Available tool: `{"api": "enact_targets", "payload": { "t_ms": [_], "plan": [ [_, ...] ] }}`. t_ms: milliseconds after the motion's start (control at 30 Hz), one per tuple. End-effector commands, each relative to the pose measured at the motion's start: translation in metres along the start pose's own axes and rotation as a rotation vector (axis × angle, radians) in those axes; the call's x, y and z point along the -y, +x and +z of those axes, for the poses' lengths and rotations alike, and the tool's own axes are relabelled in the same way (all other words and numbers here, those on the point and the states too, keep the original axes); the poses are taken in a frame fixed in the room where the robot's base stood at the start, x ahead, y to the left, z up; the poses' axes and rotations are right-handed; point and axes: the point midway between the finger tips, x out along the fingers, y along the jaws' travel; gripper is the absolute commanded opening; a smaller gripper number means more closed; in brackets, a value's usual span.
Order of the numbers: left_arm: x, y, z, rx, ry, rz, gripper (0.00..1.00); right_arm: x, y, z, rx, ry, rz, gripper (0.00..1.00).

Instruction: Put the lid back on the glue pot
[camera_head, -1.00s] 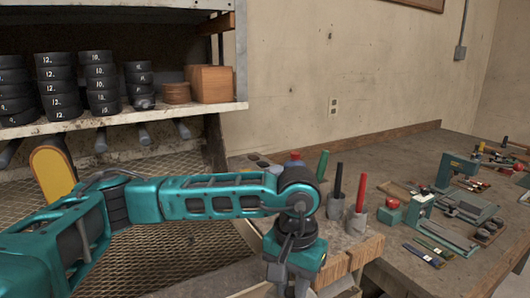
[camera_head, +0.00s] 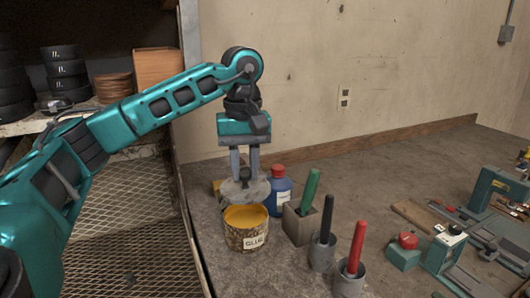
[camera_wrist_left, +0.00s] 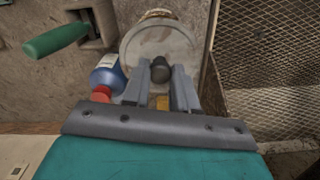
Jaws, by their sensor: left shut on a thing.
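The glue pot (camera_head: 246,236) is a speckled brown tub labelled GLUE, standing open on the bench with yellow-orange glue at its top. My left gripper (camera_head: 245,172) points down just behind and above it. It is shut on the dark knob of the grey, round lid (camera_head: 258,192). The lid looks roughly level, its near edge close to the pot's far rim; I cannot tell whether they touch. In the left wrist view the lid (camera_wrist_left: 140,45) shows with its knob between my fingertips (camera_wrist_left: 161,72), and part of the pot shows beyond it. My right gripper is out of view.
A blue bottle with a red cap (camera_head: 279,192) stands close to the lid's right. A green-handled tool (camera_head: 310,190) in a block (camera_head: 299,225) and black and red handles in grey cups stand right of the pot. Mesh (camera_head: 130,240) lies left of the bench.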

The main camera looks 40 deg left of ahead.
Motion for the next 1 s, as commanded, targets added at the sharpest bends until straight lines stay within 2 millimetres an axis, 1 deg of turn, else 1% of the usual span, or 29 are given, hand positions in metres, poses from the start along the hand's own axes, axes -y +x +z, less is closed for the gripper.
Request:
{"api": "enact_targets", "payload": {
  "t_ms": [167, 367, 533, 733, 900, 1000],
  "plan": [
    [0.004, -0.003, -0.003, 0.003, -0.025, 0.004, 0.0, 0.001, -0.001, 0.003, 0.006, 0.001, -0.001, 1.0],
    [0.005, 0.005, -0.003, 0.003, -0.025, 0.002, 0.0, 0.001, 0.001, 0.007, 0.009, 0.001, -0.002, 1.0],
    [0.004, 0.02, -0.002, 0.002, -0.023, 0.002, 0.0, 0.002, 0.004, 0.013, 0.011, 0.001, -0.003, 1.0],
    [0.004, 0.043, -0.002, 0.002, -0.023, 0.004, 0.0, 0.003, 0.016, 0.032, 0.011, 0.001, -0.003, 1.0],
    [0.004, 0.055, -0.002, 0.002, -0.022, 0.004, 0.0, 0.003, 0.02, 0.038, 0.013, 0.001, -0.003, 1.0],
    [0.004, 0.059, -0.002, 0.002, -0.022, 0.003, 0.0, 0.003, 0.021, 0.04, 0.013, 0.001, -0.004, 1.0]
  ]
}}
